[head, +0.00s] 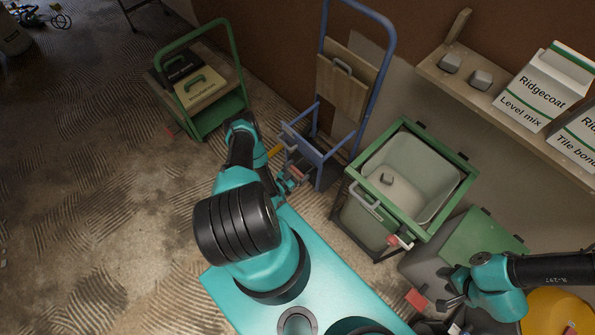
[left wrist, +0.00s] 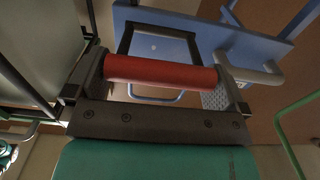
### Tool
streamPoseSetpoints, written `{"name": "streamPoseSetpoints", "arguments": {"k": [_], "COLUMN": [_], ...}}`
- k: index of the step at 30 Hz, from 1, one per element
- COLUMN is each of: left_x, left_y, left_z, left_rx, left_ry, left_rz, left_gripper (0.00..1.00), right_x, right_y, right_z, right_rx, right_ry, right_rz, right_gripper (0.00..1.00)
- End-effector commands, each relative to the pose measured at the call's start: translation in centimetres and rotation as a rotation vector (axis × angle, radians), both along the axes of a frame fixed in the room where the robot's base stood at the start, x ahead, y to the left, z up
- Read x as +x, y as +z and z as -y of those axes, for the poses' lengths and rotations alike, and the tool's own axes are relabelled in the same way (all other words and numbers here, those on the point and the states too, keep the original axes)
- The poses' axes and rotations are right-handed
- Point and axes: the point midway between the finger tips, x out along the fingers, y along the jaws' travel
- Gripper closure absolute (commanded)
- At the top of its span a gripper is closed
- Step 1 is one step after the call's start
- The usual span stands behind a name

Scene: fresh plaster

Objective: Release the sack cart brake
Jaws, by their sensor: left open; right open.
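The blue sack cart (head: 352,120) stands upright against the wall in the head view, with a wooden board in its frame. A small red grip (head: 298,173) is low at its front. My left gripper (head: 287,184) is right at this grip. In the left wrist view the red grip (left wrist: 160,70) spans the gap between the fingers of my open left gripper (left wrist: 160,85), with a grey rod (left wrist: 262,75) at its right end. I cannot tell whether the fingers touch it. My right gripper (head: 453,300) is open and empty at the lower right of the head view.
A green trolley (head: 206,106) with boxes stands left of the sack cart. A green-rimmed bin (head: 362,205) stands close on its right. A shelf (head: 477,90) with white cartons (head: 545,88) runs along the wall. Floor at the left (head: 90,180) is open.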

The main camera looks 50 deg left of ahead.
Motion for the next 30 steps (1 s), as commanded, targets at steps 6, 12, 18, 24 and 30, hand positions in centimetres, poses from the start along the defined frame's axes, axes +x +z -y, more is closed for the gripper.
{"name": "streamPoseSetpoints", "arguments": {"k": [6, 12, 18, 24, 30], "left_x": [-0.02, -0.04, -0.04, 0.07, 0.28], "left_y": [0.00, 0.00, 0.00, 0.17, 0.68], "left_z": [-0.01, -0.01, -0.01, 0.00, 0.10], "left_rx": [0.000, 0.000, 0.000, 0.001, 0.001], "left_ry": [0.000, 0.000, 0.000, -0.001, -0.004], "left_rz": [0.000, 0.000, -0.001, -0.016, -0.078], "left_gripper": [0.17, 0.36, 0.49, 0.49, 0.49], "right_x": [0.00, 0.00, 0.00, 0.00, 0.00], "right_y": [0.00, 0.00, 0.00, 0.00, 0.00], "right_z": [0.00, 0.00, 0.00, 0.00, 0.00], "right_rx": [0.000, 0.000, 0.000, 0.000, 0.000], "right_ry": [0.000, 0.000, 0.000, 0.000, 0.000], "right_rz": [0.000, 0.000, 0.000, 0.000, 0.000], "right_gripper": [0.57, 0.57, 0.57, 0.57, 0.57]}}
